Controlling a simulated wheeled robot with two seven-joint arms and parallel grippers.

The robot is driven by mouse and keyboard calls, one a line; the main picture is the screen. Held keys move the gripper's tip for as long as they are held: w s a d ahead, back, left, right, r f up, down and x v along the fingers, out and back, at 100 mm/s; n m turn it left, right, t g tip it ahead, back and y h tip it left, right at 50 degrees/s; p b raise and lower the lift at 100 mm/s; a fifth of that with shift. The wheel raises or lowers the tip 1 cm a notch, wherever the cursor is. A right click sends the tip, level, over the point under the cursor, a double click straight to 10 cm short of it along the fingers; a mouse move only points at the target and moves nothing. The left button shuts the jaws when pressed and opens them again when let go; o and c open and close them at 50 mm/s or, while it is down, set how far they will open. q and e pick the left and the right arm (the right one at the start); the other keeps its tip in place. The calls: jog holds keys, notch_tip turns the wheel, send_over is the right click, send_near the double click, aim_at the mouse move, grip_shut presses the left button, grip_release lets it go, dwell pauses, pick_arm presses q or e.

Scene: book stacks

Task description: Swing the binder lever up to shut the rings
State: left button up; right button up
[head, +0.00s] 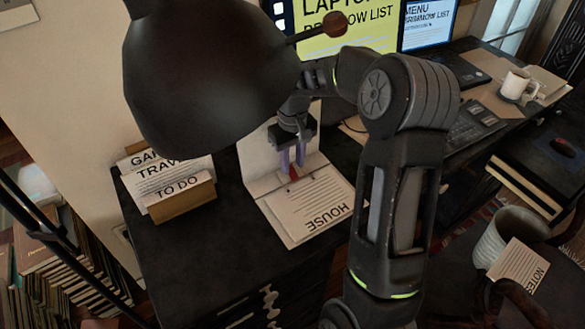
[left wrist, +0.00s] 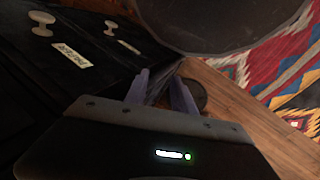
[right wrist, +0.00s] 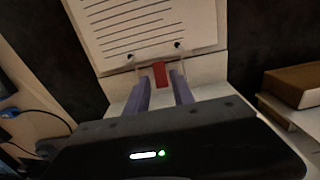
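The open binder lies on the dark desk in the middle of the head view, with a printed page marked HOUSE (head: 308,203) on it. Its red lever (head: 293,173) is at the spine; it also shows in the right wrist view (right wrist: 160,74). Small metal ring parts stand beside the lever, but I cannot tell whether they meet. My right gripper (head: 291,158) is over the binder, fingers pointing down. In the right wrist view its open fingers (right wrist: 161,83) are either side of the lever, with visible gaps. My left gripper (left wrist: 160,82) is open and empty, away from the binder.
A wooden card holder (head: 181,199) stands left of the binder. A black lamp shade (head: 205,75) hangs over the desk's left. A laptop, a white mug (head: 517,86) and a pot (head: 507,237) are to the right. Drawer knobs (left wrist: 42,17) and a rug show near my left gripper.

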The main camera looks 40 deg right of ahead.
aim_at(293, 173)
jog(key=shift+f, duration=1.55)
jog(key=shift+c, duration=0.3)
grip_shut()
